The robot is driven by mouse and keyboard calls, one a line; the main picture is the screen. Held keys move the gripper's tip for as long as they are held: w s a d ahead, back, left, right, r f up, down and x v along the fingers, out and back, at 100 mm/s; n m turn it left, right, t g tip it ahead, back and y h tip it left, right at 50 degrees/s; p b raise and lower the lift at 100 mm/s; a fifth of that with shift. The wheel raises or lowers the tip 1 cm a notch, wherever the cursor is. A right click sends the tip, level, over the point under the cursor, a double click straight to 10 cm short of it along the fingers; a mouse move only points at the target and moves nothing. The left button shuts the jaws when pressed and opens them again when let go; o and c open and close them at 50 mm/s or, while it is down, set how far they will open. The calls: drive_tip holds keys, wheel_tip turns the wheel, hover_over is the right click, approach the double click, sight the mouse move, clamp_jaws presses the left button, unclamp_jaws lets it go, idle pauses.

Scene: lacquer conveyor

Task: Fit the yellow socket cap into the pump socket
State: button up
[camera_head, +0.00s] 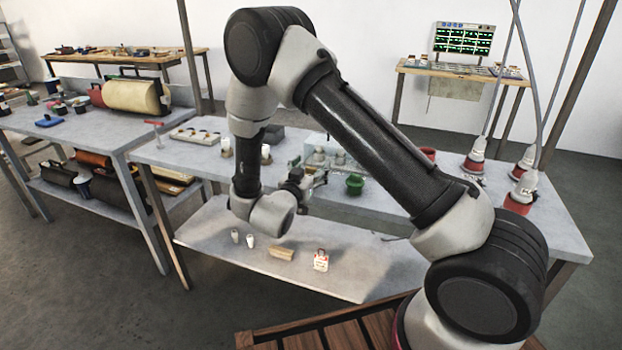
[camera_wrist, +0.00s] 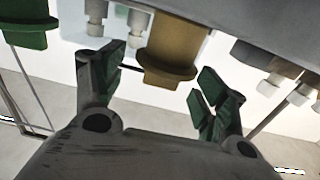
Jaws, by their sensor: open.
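The yellow socket cap (camera_wrist: 172,45) shows in the wrist view as a dull yellow-brown cylinder with a wider flange. The view looks upside down, with the grey bench surface at the top. My gripper (camera_wrist: 162,86) is open, its green-padded fingers either side of the cap's flange end, with a visible gap on both sides. In the head view my gripper (camera_head: 312,180) is over the middle bench, and I cannot make out the yellow cap there. I cannot tell which thing is the pump socket.
A green cap-like piece (camera_head: 354,184) stands close to the right of my gripper; it also shows in the wrist view (camera_wrist: 28,22). Pale stepped fittings (camera_wrist: 136,22) are behind the yellow cap. Red-and-white hanging connectors (camera_head: 474,162) are at the bench's right.

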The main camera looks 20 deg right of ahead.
drive_tip(key=c, duration=1)
drive_tip(key=shift+c, duration=0.2)
